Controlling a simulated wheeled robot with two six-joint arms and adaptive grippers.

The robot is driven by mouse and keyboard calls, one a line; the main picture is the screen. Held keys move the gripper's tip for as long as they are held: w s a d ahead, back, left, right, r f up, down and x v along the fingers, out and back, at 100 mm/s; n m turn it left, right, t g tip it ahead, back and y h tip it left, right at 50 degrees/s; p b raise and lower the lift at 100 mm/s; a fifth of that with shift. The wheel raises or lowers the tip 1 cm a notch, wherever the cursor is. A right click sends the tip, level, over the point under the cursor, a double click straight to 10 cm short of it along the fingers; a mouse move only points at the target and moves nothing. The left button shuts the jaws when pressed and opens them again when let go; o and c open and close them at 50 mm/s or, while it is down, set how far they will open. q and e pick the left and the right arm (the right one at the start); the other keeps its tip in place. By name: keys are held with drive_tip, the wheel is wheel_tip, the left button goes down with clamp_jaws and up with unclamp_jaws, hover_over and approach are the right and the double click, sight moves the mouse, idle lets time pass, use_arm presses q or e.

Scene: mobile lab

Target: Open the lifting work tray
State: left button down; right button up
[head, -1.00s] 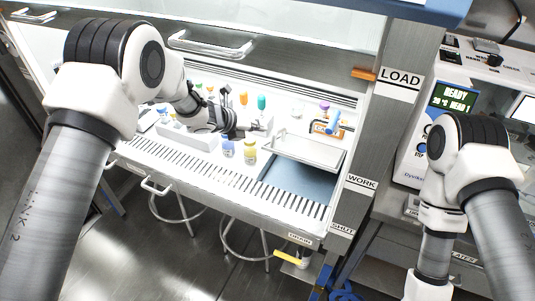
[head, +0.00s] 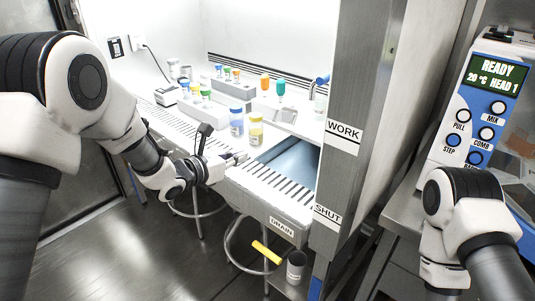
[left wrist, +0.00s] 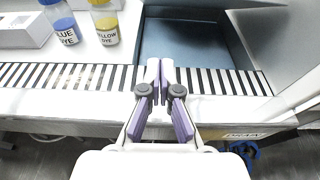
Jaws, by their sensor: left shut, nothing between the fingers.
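The work tray area is a sunken blue-grey panel (head: 290,158) in the hood's work surface, partly behind the right post in the head view. It shows at the top of the left wrist view (left wrist: 195,45) as a rectangular recess with pale rims. I cannot tell whether this panel is the tray or the well under it. My left gripper (head: 240,157) is shut and empty near the front edge, beside the slotted strip. In the left wrist view its fingertips (left wrist: 160,66) overlap the strip and point toward the recess. My right gripper is out of view.
A blue dye bottle (head: 236,122) and a yellow dye bottle (head: 256,130) stand left of the recess. The slotted strip (head: 277,187) runs along the front. The post (head: 350,170) labelled WORK and SHUT stands at the right, with a blue-and-white machine (head: 480,110) beyond it.

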use_arm(q)
drive_tip(key=shift+w+d, duration=0.25)
drive_tip(key=shift+w, duration=0.05)
drive_tip(key=p+x, duration=0.1)
drive_tip(key=x, duration=0.7)
drive_tip(key=shift+w+d, duration=0.15)
drive_tip(key=shift+d, duration=0.1)
drive_tip(key=w+r, duration=0.1)
drive_tip(key=w+d+r+p, duration=0.1)
drive_tip(key=r, duration=0.1)
drive_tip(key=shift+d+r+p, duration=0.25)
drive_tip(key=shift+p, duration=0.05)
